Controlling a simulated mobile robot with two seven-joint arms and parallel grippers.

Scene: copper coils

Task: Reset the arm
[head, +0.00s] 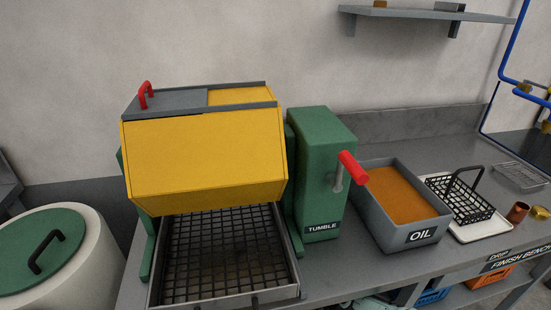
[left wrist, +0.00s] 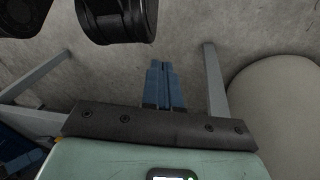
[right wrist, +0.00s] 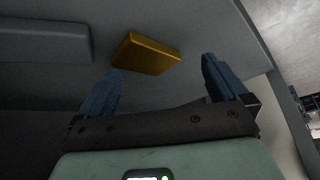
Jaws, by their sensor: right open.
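My left gripper (left wrist: 164,68) shows only in the left wrist view. Its two blue fingers lie side by side, closed with nothing seen between them, over grey floor.
A yellow tumbler (head: 205,155) sits above a grid tray (head: 215,250) on the grey bench. A green TUMBLE housing (head: 318,160) with a red handle, an OIL tub (head: 405,235) and a black basket (head: 460,200) stand right. A lidded drum (head: 45,240) is left.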

